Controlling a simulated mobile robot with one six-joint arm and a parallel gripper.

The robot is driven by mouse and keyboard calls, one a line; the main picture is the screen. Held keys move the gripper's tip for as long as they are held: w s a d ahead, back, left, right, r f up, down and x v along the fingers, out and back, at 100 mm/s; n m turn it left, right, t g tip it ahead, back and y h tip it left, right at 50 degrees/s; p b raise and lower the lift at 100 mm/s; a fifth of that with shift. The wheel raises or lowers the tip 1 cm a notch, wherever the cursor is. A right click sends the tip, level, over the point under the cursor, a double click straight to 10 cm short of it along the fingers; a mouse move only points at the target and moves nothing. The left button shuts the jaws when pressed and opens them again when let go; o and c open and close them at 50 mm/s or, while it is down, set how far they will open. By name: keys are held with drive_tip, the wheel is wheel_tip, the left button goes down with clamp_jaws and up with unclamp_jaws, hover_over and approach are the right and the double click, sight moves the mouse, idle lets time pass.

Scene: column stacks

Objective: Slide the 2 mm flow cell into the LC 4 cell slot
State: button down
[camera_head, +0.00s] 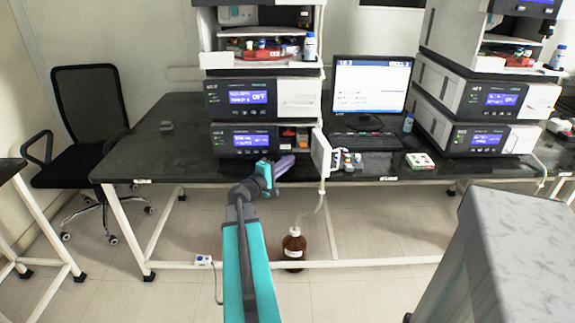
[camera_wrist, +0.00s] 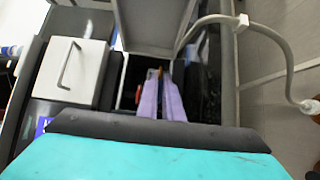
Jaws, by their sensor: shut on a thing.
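My gripper (camera_head: 284,166) reaches up to the front of the lower module (camera_head: 243,141) in the middle stack. In the wrist view its two purple fingers (camera_wrist: 161,92) are shut, pointing into the module's open dark bay. A small orange-brown piece (camera_wrist: 160,71) shows at the fingertips; I take it to be the 2 mm flow cell, mostly hidden by the fingers. In the head view, the open bay (camera_head: 294,134) has orange bits inside. The cell slot itself is not clearly visible, and I cannot tell whether the cell touches it.
The module's white door (camera_head: 321,153) stands open right of the bay, close to my gripper. A tube (camera_wrist: 207,19) runs beside the bay in the wrist view. A brown bottle (camera_head: 294,246) stands on the floor. The black bench (camera_head: 160,150) is mostly clear on the left.

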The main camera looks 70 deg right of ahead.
sight(287, 154)
drive_tip(key=shift+w+d+p, duration=0.4)
drive_tip(key=shift+d+p, duration=0.1)
drive_tip(key=shift+d, duration=0.6)
drive_tip(key=shift+w+d+p, duration=0.45)
drive_tip(key=shift+d+p, duration=0.05)
drive_tip(key=shift+d, duration=0.6)
drive_tip(key=shift+w+d+p, duration=0.4)
drive_tip(key=shift+d+p, duration=0.1)
drive_tip(key=shift+d, duration=0.6)
drive_tip(key=shift+a+f+b, duration=0.1)
drive_tip(key=shift+f+b, duration=0.05)
drive_tip(key=shift+b, duration=0.45)
drive_tip(key=c, duration=1.8)
unclamp_jaws()
drive_tip(key=shift+c, duration=0.2)
drive_tip(key=b+v, duration=0.2)
drive_tip(key=v, duration=1.1)
drive_tip(key=shift+a, duration=0.35)
